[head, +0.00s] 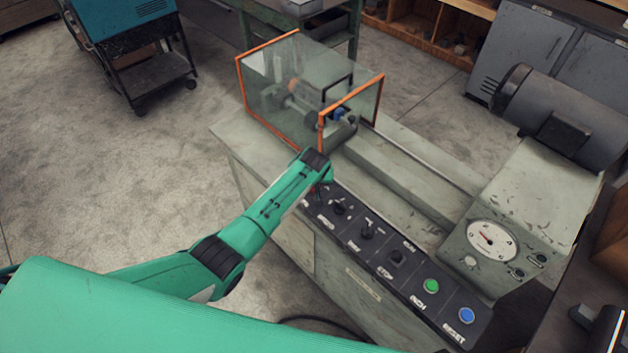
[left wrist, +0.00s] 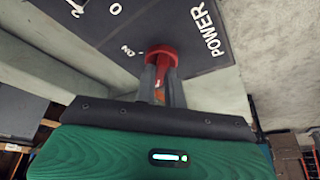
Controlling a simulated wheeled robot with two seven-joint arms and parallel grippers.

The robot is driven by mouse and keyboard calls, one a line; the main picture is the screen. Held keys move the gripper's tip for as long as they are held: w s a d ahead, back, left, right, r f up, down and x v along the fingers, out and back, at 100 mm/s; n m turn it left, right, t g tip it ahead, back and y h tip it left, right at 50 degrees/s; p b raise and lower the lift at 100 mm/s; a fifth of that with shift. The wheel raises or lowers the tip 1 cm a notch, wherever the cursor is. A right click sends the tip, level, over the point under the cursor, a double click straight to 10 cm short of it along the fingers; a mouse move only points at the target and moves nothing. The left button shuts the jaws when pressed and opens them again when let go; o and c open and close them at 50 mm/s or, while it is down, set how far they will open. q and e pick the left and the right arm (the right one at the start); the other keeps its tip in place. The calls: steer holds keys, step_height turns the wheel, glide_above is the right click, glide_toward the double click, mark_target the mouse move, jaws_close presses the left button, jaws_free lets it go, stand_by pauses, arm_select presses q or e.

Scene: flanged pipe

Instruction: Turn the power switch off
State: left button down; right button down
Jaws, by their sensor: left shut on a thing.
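The power switch (left wrist: 161,52) shows in the left wrist view as a red knob on a dark panel, beside the word POWER. A 0 mark and another small mark are printed on the panel near it. My left gripper (left wrist: 161,77) is shut on the red knob, with its two grey fingers on either side. The fingers cover part of the knob, so its exact setting is hard to tell. In the head view my left gripper (head: 324,183) is at the far left end of the control panel (head: 370,263), and my arm hides the switch. My right gripper is not in view.
The panel also carries black switches (head: 367,229), a green button (head: 431,286) and a blue button (head: 467,315). A clear guard with orange edges (head: 351,98) stands behind my left gripper. A dial gauge (head: 491,240) is at the right.

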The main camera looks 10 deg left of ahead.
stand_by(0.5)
arm_select(q)
steer(key=c, duration=1.5)
jaws_free()
steer(key=b+v, duration=0.2)
steer(key=v, duration=1.2)
steer(key=shift+w+d, duration=0.1)
steer(key=shift+w, duration=0.05)
